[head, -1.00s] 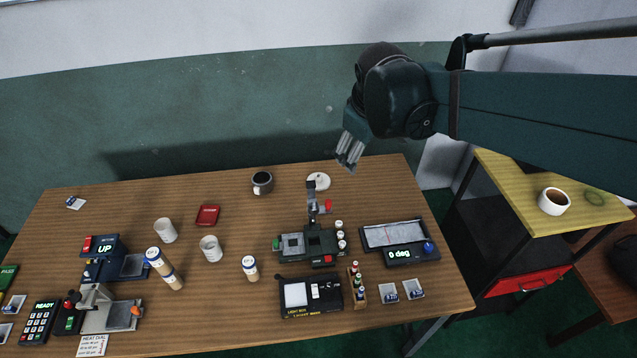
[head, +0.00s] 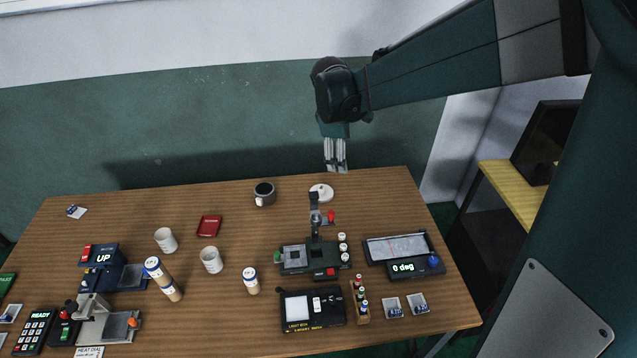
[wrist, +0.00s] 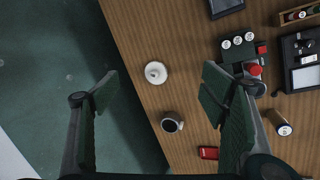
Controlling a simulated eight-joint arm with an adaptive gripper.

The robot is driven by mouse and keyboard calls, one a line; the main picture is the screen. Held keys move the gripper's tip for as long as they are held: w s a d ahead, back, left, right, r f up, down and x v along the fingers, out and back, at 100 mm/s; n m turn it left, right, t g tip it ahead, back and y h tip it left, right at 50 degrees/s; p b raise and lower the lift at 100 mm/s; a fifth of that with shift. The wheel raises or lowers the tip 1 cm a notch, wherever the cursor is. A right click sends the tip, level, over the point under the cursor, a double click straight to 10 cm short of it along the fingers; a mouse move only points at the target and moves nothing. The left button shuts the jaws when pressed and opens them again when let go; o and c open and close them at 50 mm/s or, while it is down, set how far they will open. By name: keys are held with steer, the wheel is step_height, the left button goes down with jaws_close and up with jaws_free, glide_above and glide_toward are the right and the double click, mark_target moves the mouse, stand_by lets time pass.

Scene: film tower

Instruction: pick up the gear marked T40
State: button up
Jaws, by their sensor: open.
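I cannot read a T40 mark on anything. Three small white-topped round pieces (head: 343,247) stand in a row at the right side of a dark green machine (head: 296,258); they also show in the wrist view (wrist: 238,41), and their marks are too small to read. I cannot tell whether one of them is the gear. My gripper (head: 336,170) hangs fingers down above the table's far edge, behind the machine. In the wrist view my gripper (wrist: 160,92) is open and empty, its fingers wide apart. A white disc with a knob (wrist: 156,74) shows between them.
A dark mug (head: 264,194) stands left of the white disc. A lever with a red knob (head: 331,216) rises behind the machine. A light box (head: 312,309), a bottle rack (head: 360,300) and a degree display (head: 403,256) surround it. The table's back left is mostly clear.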

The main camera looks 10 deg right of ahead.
steer(key=w+a+f+n+g+h+b, duration=0.1)
steer(key=w+a+f+n, duration=0.25)
steer(key=w+f, duration=0.65)
steer(key=n+g+h+b, duration=0.1)
steer(key=n+b, duration=0.1)
steer(key=n, duration=0.2)
glide_toward(321, 187)
steer(key=x, duration=0.2)
steer(key=shift+s+d+f, duration=0.2)
steer(key=shift+s+f, duration=0.15)
steer(key=shift+f, duration=0.05)
steer(key=shift+x, duration=1.25)
steer(key=shift+f, duration=0.1)
steer(key=shift+w+x, duration=0.15)
steer(key=shift+x, duration=1.15)
steer(key=shift+w+x, duration=0.15)
steer(key=shift+x, duration=1.1)
